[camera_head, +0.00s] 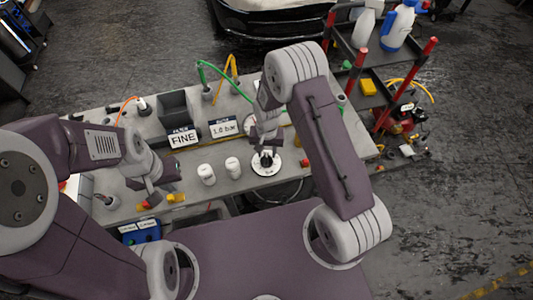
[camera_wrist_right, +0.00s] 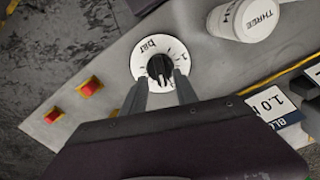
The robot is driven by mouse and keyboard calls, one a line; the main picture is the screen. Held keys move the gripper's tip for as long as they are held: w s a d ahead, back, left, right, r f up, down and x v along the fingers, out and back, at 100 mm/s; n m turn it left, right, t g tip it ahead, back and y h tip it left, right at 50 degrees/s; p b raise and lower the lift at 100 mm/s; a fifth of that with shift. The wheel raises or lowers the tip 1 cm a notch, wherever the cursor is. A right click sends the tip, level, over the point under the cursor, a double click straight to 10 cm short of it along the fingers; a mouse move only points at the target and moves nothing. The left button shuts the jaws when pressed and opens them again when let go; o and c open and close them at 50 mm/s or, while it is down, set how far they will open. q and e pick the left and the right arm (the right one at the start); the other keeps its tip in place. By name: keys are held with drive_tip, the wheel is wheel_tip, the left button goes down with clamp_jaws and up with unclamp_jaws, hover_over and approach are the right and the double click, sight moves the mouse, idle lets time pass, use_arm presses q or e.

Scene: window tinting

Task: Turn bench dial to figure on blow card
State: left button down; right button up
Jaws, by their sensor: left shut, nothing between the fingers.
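The bench dial (camera_wrist_right: 141,66) is a round white plate marked "bar" with a black knob (camera_wrist_right: 159,66) in its middle; the dial also shows in the head view (camera_head: 259,171). My right gripper (camera_wrist_right: 159,86) is open, with its two fingers pointing at the knob, one toward each side. I cannot tell whether they touch it. In the head view my right gripper (camera_head: 267,150) is over the dial. The blow card (camera_head: 223,127) reads about "1.0 bar" and shows partly in the wrist view (camera_wrist_right: 272,104). My left gripper (camera_head: 152,194) is shut and empty at the bench's front left.
Two white pots (camera_head: 206,174) (camera_head: 233,166) stand left of the dial. A FINE card (camera_head: 183,138) leans before a dark bin (camera_head: 175,108). Red buttons on yellow bases (camera_wrist_right: 91,86) sit near the bench edge. A shelf rack (camera_head: 383,103) stands at the right.

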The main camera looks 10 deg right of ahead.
sight(266, 158)
wheel_tip(266, 158, down, 3)
drive_tip(key=shift+r, duration=0.2)
drive_tip(key=shift+s+a+f, duration=0.2)
drive_tip(key=shift+s+f, duration=0.05)
drive_tip(key=shift+s, duration=0.05)
use_arm(q)
drive_tip(key=shift+s+a+r, duration=0.15)
drive_tip(key=shift+s+r, duration=0.15)
drive_tip(key=shift+r, duration=0.2)
use_arm(e)
drive_tip(key=shift+w+d+f, duration=0.1)
drive_tip(key=shift+w+d, duration=0.05)
drive_tip(key=shift+w, duration=0.05)
clamp_jaws()
use_arm(q)
drive_tip(key=shift+w, duration=0.2)
